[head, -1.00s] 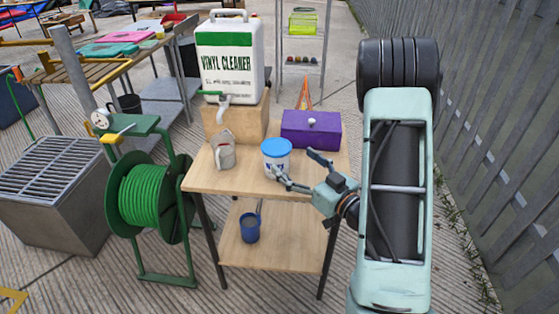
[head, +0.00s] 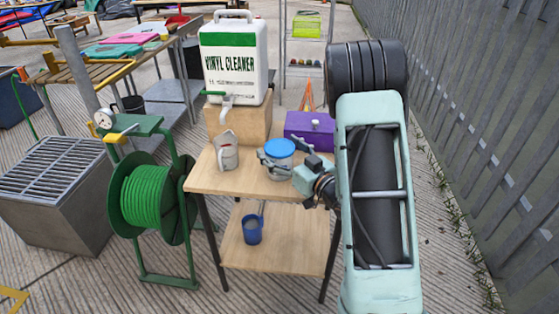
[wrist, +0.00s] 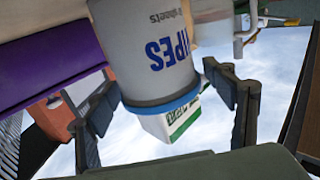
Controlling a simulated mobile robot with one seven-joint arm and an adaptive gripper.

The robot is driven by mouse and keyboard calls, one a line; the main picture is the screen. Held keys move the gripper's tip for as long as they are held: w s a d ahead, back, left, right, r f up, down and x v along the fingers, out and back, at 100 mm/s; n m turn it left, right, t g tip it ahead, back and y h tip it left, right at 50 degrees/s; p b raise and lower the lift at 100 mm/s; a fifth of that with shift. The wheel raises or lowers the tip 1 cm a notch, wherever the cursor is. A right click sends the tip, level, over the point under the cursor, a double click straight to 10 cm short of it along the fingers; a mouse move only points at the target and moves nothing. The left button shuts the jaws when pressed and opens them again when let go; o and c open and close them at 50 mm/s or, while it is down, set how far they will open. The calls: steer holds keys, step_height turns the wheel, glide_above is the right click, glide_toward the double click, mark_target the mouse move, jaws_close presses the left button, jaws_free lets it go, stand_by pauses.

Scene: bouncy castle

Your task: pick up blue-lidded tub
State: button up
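The blue-lidded tub (head: 279,148) stands upright on the top of the wooden table (head: 225,184), near its right part. My gripper (head: 281,154) reaches in from the right, with one finger on each side of the tub. In the wrist view the tub (wrist: 150,50) appears upside down, white with blue lettering, its blue lid rim lowest. The fingers of my gripper (wrist: 162,85) are spread on either side of it. A gap shows beside the tub at the right finger; contact at the left finger is unclear.
A purple box (head: 310,130) stands just behind the tub. A metal jug (head: 226,152) stands to its left. A large vinyl cleaner container (head: 234,65) sits on a wooden block (head: 238,123) behind.

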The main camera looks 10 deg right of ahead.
steer(key=c, duration=1.1)
steer(key=shift+c, duration=0.2)
